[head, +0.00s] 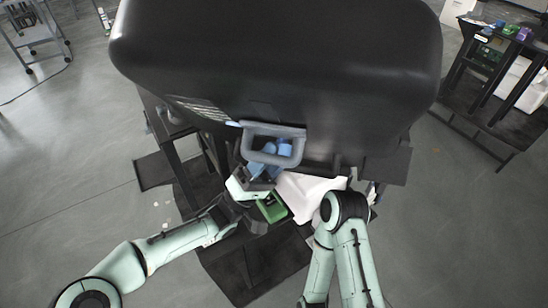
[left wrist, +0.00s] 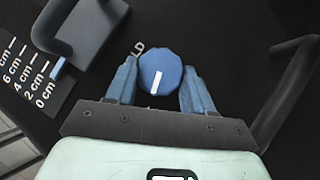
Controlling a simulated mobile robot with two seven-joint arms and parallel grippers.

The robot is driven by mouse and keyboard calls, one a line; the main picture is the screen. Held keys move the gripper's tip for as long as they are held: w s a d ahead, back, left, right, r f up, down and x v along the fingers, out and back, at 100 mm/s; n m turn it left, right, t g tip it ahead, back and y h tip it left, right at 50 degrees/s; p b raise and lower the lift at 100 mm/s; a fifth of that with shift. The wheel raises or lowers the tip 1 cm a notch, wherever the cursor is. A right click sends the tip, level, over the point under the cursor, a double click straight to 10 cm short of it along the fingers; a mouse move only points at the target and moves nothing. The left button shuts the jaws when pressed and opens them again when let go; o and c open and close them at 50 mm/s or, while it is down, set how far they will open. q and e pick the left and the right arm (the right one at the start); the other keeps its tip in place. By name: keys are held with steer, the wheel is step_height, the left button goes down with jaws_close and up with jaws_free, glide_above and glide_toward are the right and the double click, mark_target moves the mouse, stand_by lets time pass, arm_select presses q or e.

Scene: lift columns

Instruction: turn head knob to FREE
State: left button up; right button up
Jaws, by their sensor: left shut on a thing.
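A round blue knob (left wrist: 161,63) with a white pointer line sits on a black panel in the left wrist view. The line runs from near its middle toward the lower edge, slightly left. White letters "LD" (left wrist: 138,48) show beside it at upper left; the rest of the word is hidden. My left gripper (left wrist: 160,88) is shut on the knob, one blue finger on each side. The word FREE is not visible. My right gripper is hidden.
A dark curved bar (left wrist: 290,85) stands at right. A green thing (head: 272,208) and white cloth (head: 308,192) lie below the head.

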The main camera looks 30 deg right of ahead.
arm_select(q)
steer(key=shift+r+n+h, duration=0.1)
steer(key=shift+n+h, duration=0.2)
stand_by(0.4)
steer(key=o, duration=1)
steer(key=a+f, duration=0.1)
steer(key=a, duration=0.4)
steer(key=a+f+b, duration=0.1)
steer(key=a, duration=0.4)
steer(key=a+f, duration=0.2)
steer(key=a, duration=0.3)
steer(key=shift+w+a+b, duration=0.1)
steer(key=shift+b, duration=0.2)
